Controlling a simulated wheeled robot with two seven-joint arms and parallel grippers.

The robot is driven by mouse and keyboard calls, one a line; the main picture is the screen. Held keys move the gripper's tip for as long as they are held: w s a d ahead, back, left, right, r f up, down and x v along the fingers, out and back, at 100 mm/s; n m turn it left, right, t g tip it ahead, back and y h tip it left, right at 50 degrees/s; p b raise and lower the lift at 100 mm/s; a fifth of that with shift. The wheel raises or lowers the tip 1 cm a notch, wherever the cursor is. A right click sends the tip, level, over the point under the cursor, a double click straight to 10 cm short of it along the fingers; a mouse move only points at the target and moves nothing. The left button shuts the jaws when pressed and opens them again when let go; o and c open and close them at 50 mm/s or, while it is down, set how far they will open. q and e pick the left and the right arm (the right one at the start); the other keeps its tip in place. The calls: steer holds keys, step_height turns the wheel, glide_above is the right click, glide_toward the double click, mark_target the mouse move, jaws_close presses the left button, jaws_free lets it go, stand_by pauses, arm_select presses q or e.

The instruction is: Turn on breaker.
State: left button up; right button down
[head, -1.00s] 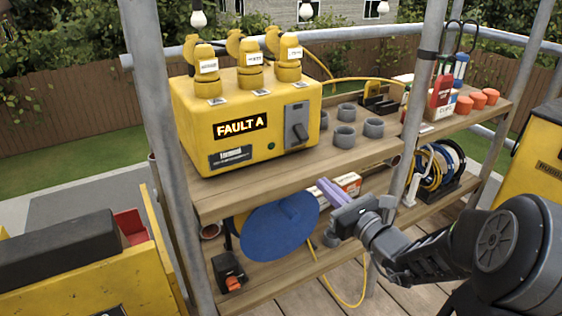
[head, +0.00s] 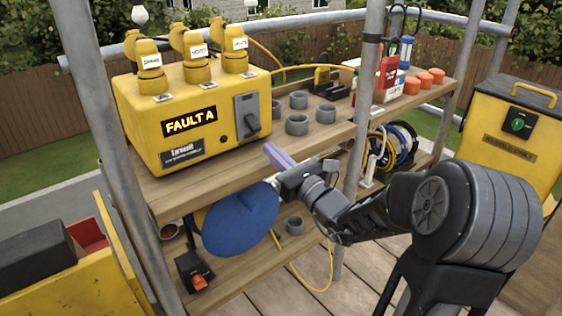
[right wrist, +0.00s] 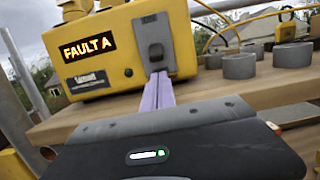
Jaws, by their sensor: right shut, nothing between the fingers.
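The yellow power box (head: 140,125) stands on the upper shelf, its display reading "FAULT A" (head: 189,121). The breaker is a grey plate with a dark lever (head: 251,124) on the right of the box's front; the lever points down. My right gripper (head: 270,153) is shut and empty, its purple fingers just below and in front of the breaker in the head view. In the right wrist view the purple fingertips (right wrist: 159,76) appear right under the breaker lever (right wrist: 156,53); I cannot tell whether they touch it. My left gripper is not in view.
Yellow plugs (head: 196,62) stand on top of the box. Grey rings (head: 297,124) sit on the shelf to its right. A blue disc (head: 238,220) is on the lower shelf. A scaffold pole (head: 362,110) rises near my right arm.

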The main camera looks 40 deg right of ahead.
mark_target(253, 124)
steer(key=w, duration=0.2)
steer(key=w+r, duration=0.1)
steer(key=w, duration=0.1)
steer(key=shift+w, duration=0.4)
